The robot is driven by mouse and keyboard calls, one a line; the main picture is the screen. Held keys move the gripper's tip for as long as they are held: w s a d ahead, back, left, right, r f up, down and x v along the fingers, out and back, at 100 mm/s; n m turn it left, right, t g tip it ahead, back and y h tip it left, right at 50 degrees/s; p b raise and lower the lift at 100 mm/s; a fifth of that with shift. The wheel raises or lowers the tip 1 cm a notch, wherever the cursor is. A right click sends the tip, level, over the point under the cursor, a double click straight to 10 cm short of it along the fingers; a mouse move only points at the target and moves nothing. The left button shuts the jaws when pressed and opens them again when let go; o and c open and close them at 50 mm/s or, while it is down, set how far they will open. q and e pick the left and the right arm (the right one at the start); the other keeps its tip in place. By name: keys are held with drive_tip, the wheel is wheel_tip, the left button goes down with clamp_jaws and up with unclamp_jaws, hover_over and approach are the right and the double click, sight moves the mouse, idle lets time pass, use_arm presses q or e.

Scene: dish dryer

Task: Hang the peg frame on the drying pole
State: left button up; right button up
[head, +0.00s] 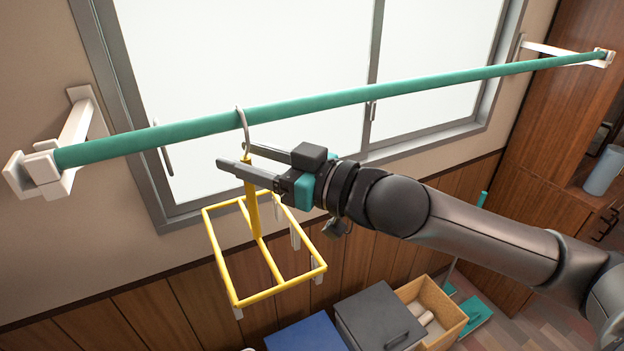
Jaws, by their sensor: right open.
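The green drying pole (350,97) runs across the head view, held by white brackets at both ends. The yellow peg frame (265,296) hangs below the pole's left part, with pale pegs along its edges. Its silver hook (243,126) crosses in front of the pole and its top reaches the pole's upper edge. The back of the hook is hidden. My right gripper (236,157) is open, with its fingers on either side of the yellow stem just below the hook. I cannot tell whether they touch it. My left gripper is not in view.
A window (290,60) lies behind the pole. Below are a blue-lidded box (306,335), a grey-lidded box (388,312) and a tan open box (455,310). A wooden cabinet (545,150) stands at the right. The pole is bare to the right of the hook.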

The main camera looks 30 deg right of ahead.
drive_tip(key=b+v, duration=0.1)
drive_tip(key=v, duration=0.3)
drive_tip(key=shift+s+f, duration=0.1)
drive_tip(key=p+v, duration=0.4)
drive_tip(key=v, duration=0.3)
drive_tip(key=shift+s+d, duration=0.15)
drive_tip(key=shift+s, duration=0.15)
idle(0.5)
